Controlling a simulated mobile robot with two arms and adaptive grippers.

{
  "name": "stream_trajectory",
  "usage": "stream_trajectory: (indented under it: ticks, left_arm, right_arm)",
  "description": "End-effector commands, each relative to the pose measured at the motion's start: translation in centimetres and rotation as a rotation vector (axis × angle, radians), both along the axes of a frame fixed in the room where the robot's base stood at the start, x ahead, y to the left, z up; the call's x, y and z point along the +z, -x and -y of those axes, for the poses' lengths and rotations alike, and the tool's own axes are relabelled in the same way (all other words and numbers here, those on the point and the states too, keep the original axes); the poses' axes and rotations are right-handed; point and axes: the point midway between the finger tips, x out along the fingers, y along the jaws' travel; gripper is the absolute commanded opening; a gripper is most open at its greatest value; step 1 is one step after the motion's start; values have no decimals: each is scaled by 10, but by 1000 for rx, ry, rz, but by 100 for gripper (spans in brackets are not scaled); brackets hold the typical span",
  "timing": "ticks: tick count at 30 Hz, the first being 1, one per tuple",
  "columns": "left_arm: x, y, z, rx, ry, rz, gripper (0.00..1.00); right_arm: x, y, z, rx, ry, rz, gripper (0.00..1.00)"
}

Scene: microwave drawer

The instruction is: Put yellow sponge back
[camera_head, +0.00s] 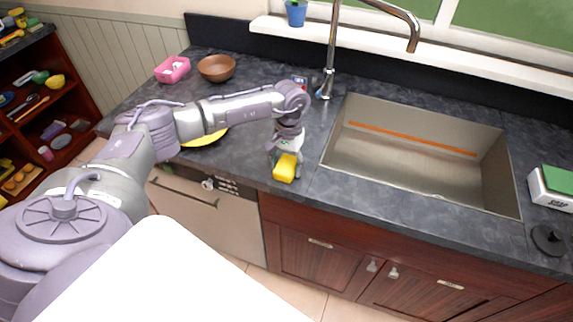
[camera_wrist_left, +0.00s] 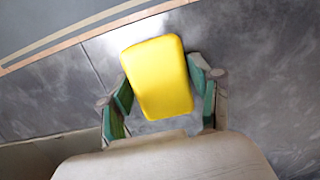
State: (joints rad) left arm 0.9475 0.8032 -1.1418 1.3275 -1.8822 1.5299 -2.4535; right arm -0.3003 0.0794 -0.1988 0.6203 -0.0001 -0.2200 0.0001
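The yellow sponge (camera_head: 285,169) is between the fingers of my left gripper (camera_head: 283,161), near the front edge of the dark counter (camera_head: 318,112), left of the sink. In the left wrist view the sponge (camera_wrist_left: 157,78) fills the space between the green-padded fingers (camera_wrist_left: 161,91), which meet its two sides. It looks held at or just above the counter's front edge; the exact height is hard to tell. My right gripper is not in view.
The steel sink (camera_head: 410,165) lies right of my left gripper, with an orange strip inside; the faucet (camera_head: 333,45) stands behind. A yellow plate (camera_head: 207,138) is partly hidden by my arm. A brown bowl (camera_head: 217,67) and pink container (camera_head: 172,69) stand back left. A green-topped box (camera_head: 552,188) is far right.

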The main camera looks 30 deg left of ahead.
Motion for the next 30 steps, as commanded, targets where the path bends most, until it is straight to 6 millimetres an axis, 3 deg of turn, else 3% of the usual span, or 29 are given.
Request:
stream_trajectory:
  ticks: [14,16,30]
  left_arm:
    - [7,0,0,0,0,0,81]
    - [11,-3,0,0,1,4,81]
    - [103,-14,-3,0,1,5,81]
  right_arm:
    - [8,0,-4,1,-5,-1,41]
    - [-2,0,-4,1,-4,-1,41]
    - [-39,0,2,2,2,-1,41]
